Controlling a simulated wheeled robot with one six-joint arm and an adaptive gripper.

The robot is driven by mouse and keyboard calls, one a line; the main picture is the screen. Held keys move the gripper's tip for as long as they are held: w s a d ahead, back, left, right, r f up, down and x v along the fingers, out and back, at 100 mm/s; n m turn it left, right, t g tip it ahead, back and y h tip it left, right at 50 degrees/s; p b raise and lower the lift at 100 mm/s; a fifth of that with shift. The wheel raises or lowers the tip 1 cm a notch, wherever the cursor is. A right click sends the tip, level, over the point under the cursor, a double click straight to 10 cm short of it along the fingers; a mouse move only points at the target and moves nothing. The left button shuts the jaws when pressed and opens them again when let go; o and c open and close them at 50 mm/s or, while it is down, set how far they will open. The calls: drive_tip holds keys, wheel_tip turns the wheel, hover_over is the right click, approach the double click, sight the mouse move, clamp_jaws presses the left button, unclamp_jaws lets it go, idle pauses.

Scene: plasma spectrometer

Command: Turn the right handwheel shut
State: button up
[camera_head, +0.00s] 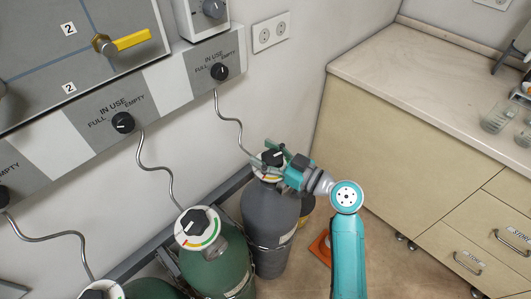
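The right handwheel (271,157) is a small black knob on the white, colour-marked top of the dark grey gas cylinder (268,215). My gripper (272,159) reaches in from the right at the top of this cylinder. Its teal fingers are at the handwheel, one on the far side and one on the near side. The gripper body covers part of the dial, and the fingertips are too small to tell whether they touch the knob. Another black handwheel (195,221) sits on the green cylinder (220,272) to the left.
A third cylinder top (101,291) shows at the bottom left edge. Wall panels carry black FULL/EMPTY knobs (122,122), with thin curved pipes running down. A beige cabinet (410,150) stands right of my arm. An orange object (320,247) lies on the floor.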

drive_tip(key=shift+c, duration=0.9)
drive_tip(key=shift+m+t+h, duration=0.3)
drive_tip(key=shift+t, duration=0.1)
drive_tip(key=shift+w+d+m+t+h, duration=0.15)
drive_tip(key=shift+m+t+h, duration=0.95)
drive_tip(key=shift+h, duration=0.1)
drive_tip(key=shift+w+d+m+t+h, duration=0.1)
drive_tip(key=shift+m+t+h, duration=0.9)
drive_tip(key=shift+t+h, duration=0.15)
drive_tip(key=shift+w+d+m+t+h, duration=0.15)
drive_tip(key=shift+m+t+h, duration=0.4)
drive_tip(key=shift+m+h, duration=0.6)
drive_tip(key=shift+d+m+t+h, duration=0.15)
drive_tip(key=shift+m+t+h, duration=0.45)
drive_tip(key=shift+h, duration=0.9)
drive_tip(key=shift+d+m+h, duration=0.2)
drive_tip(key=shift+m+h, duration=1)
drive_tip(key=shift+h, duration=0.6)
drive_tip(key=shift+d+m+h, duration=0.15)
drive_tip(key=shift+m+h, duration=1)
drive_tip(key=shift+h, duration=0.65)
drive_tip(key=shift+d+m+g+h, duration=0.25)
drive_tip(key=shift+m+h, duration=0.4)
drive_tip(key=shift+h, duration=0.35)
drive_tip(key=shift+d+m+g+h, duration=0.1)
drive_tip(key=shift+m+g+h, duration=0.15)
drive_tip(key=shift+m+h, duration=0.6)
drive_tip(key=shift+f+h, duration=0.1)
drive_tip(key=shift+h, duration=0.35)
